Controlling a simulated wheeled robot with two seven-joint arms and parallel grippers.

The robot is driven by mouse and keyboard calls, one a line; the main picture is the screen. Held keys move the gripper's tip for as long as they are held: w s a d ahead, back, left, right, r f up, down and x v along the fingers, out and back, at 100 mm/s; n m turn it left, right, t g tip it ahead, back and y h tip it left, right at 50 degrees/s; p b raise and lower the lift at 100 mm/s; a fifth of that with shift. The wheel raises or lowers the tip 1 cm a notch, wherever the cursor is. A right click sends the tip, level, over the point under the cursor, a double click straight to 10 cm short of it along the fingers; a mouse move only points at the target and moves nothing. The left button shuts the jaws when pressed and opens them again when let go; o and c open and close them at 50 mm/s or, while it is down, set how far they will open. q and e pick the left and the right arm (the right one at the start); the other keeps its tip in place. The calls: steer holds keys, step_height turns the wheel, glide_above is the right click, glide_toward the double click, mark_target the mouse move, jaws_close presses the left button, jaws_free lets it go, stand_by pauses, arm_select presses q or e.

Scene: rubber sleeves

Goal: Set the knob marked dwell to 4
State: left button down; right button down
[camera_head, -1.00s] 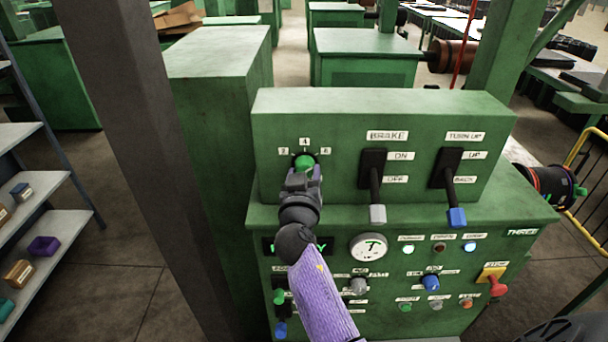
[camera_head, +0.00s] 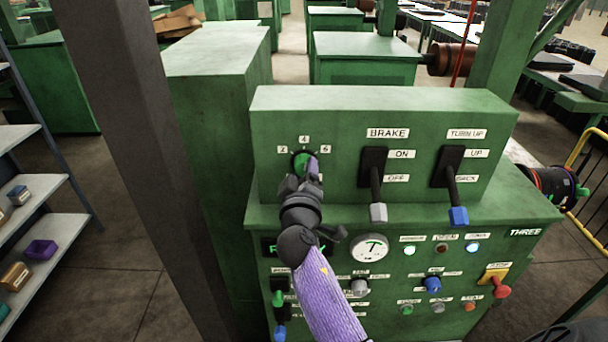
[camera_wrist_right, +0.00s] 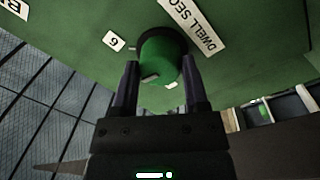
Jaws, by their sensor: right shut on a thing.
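The dwell knob (camera_head: 301,162) is a round green knob on the upper left of the green panel, with labels 2, 4 and 6 (camera_head: 326,148) around it. In the right wrist view the green knob (camera_wrist_right: 160,58) sits between the two fingers, beside the "DWELL SEC" plate (camera_wrist_right: 193,27) and the 6 label. My right gripper (camera_wrist_right: 160,80) is shut on the knob, one finger on each side. A pale mark shows on the knob's side, but I cannot tell which number its pointer faces. My left gripper is not in view.
To the right of the knob are the brake lever (camera_head: 376,188) and the turn-up lever (camera_head: 452,186). Below are a gauge (camera_head: 370,248), lamps, small knobs and a red stop button (camera_head: 501,287). A dark post (camera_head: 130,130) stands at left.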

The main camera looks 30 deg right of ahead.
steer(key=shift+n, duration=0.9)
steer(key=shift+c, duration=0.5)
jaws_free()
